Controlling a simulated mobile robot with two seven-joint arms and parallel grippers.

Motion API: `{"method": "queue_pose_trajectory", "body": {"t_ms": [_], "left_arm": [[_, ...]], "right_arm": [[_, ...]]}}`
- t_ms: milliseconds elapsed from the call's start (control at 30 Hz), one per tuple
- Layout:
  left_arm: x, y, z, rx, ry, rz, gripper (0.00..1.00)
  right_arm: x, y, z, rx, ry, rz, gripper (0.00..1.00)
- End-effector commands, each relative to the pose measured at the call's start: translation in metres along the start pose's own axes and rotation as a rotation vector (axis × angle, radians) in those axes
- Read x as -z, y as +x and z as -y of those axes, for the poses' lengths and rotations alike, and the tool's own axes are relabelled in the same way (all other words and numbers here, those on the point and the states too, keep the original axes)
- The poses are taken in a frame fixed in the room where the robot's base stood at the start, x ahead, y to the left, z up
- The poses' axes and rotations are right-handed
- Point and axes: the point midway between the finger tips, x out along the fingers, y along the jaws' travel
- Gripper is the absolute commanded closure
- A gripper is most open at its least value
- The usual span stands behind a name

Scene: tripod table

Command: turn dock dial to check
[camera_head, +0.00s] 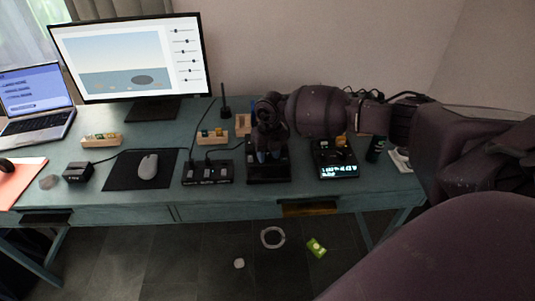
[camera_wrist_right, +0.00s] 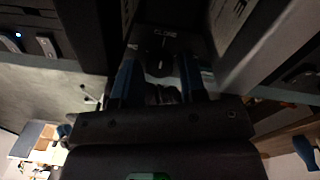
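A black dock-like device (camera_head: 270,176) sits on the desk in the head view, directly under my right gripper (camera_head: 267,156). The gripper points down at it and covers most of its top. In the right wrist view, the two blue fingers of my right gripper (camera_wrist_right: 158,80) stand apart on either side of a small dark round part, which may be the dial (camera_wrist_right: 160,68). I cannot tell whether the fingers touch it. The black panel of the device (camera_wrist_right: 165,38) with small white marks lies beyond the fingertips. My left gripper is not in view.
Behind are small wooden blocks (camera_head: 212,137) and a monitor (camera_head: 130,57). A mouse (camera_head: 148,166) and a laptop (camera_head: 37,103) are farther left.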

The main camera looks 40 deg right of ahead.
Motion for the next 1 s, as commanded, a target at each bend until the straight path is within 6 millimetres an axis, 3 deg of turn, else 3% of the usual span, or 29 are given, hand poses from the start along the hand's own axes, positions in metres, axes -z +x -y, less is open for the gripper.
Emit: {"method": "queue_pose_trajectory", "body": {"t_ms": [267,500,767,1000], "left_arm": [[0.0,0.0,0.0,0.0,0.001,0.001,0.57],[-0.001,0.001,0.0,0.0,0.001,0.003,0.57],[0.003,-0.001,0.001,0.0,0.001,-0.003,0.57],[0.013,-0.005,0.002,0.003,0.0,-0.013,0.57]], "right_arm": [[0.0,0.001,0.0,0.0,0.0,0.001,0.62],[0.0,0.001,0.0,0.0,0.0,0.001,0.96],[0.0,-0.001,0.0,-0.001,0.03,0.003,0.96],[0.0,-0.004,-0.001,-0.003,0.159,0.011,0.96]]}}
